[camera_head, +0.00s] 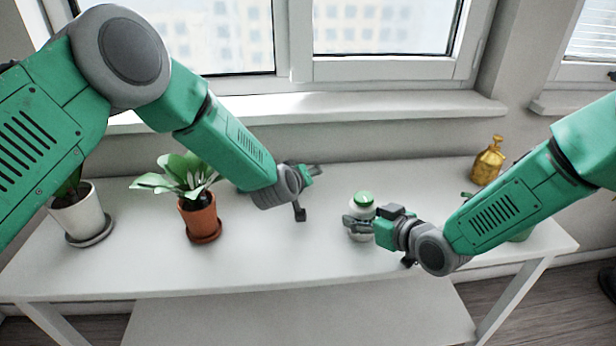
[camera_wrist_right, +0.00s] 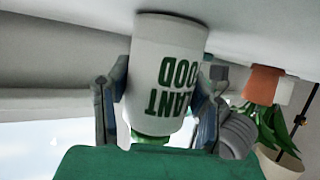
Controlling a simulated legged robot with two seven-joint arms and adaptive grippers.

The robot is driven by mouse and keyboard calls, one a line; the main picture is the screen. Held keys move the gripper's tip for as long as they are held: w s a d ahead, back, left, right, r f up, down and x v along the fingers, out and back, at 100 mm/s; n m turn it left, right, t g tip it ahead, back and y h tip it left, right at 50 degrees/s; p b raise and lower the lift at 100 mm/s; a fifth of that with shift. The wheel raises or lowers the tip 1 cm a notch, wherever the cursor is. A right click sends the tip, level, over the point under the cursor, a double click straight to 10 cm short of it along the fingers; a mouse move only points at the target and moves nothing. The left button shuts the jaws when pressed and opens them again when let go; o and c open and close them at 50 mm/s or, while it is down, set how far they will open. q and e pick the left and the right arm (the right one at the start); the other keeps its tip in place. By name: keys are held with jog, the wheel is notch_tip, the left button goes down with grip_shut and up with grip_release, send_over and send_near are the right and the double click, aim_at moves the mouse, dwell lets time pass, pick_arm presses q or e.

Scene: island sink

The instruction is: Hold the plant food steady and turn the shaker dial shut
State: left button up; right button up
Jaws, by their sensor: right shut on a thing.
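The plant food (camera_head: 361,203) is a white shaker with a green top, upright on the white table right of centre in the head view. My right gripper (camera_head: 360,226) is shut on its body from the front right. In the right wrist view the plant food (camera_wrist_right: 165,70) appears upside down, with green lettering, between the two fingers of my right gripper (camera_wrist_right: 160,105). Its green dial (camera_wrist_right: 150,138) shows only in part there. My left gripper (camera_head: 312,172) is left of the plant food and apart from it; its fingers are too small to tell whether they are open.
A leafy plant in a terracotta pot (camera_head: 201,220) and a white pot (camera_head: 76,214) on a saucer stand at the left. A brass sprayer (camera_head: 488,162) stands at the back right. The white table (camera_head: 290,262) is clear in front, with a window sill (camera_head: 330,106) behind.

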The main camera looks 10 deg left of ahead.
pick_arm(q)
jog(key=shift+w+d+f+n+g, duration=0.15)
jog(key=shift+w+n+g, duration=0.1)
jog(key=shift+n, duration=0.35)
jog(key=shift+w+d+f+n+g, duration=0.15)
jog(key=shift+n+g, duration=0.1)
jog(key=shift+n, duration=0.35)
pick_arm(e)
jog(key=shift+f, duration=0.1)
pick_arm(q)
jog(key=shift+a, duration=0.1)
pick_arm(e)
jog(key=o, duration=1.3)
jog(key=shift+d, duration=0.1)
